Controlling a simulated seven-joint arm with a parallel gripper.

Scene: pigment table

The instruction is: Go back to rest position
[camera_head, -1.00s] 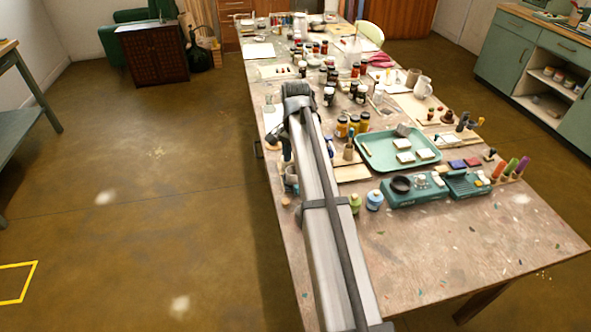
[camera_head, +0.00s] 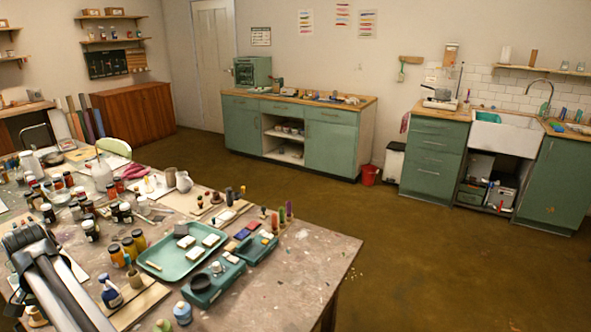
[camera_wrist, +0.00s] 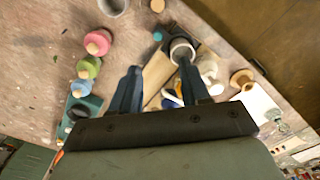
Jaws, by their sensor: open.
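My gripper (camera_wrist: 158,66) shows in the wrist view with its two dark fingers apart, pointing down over the paint-stained table (camera_wrist: 40,50). A tan wooden board (camera_wrist: 157,75) shows between the fingers, and nothing is visibly held. A dark cup with a pale rim (camera_wrist: 182,50) is by the right fingertip; I cannot tell whether they touch. In the head view my arm reaches over the table (camera_head: 300,262) at the lower left.
Close to my arm stand a blue-white spray bottle (camera_head: 111,292), brown jars (camera_head: 117,255) and a light-blue bottle (camera_head: 182,313). A teal tray (camera_head: 158,262) with white blocks lies right of them. The table's right front corner is mostly clear. Green cabinets (camera_head: 335,145) stand across open floor.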

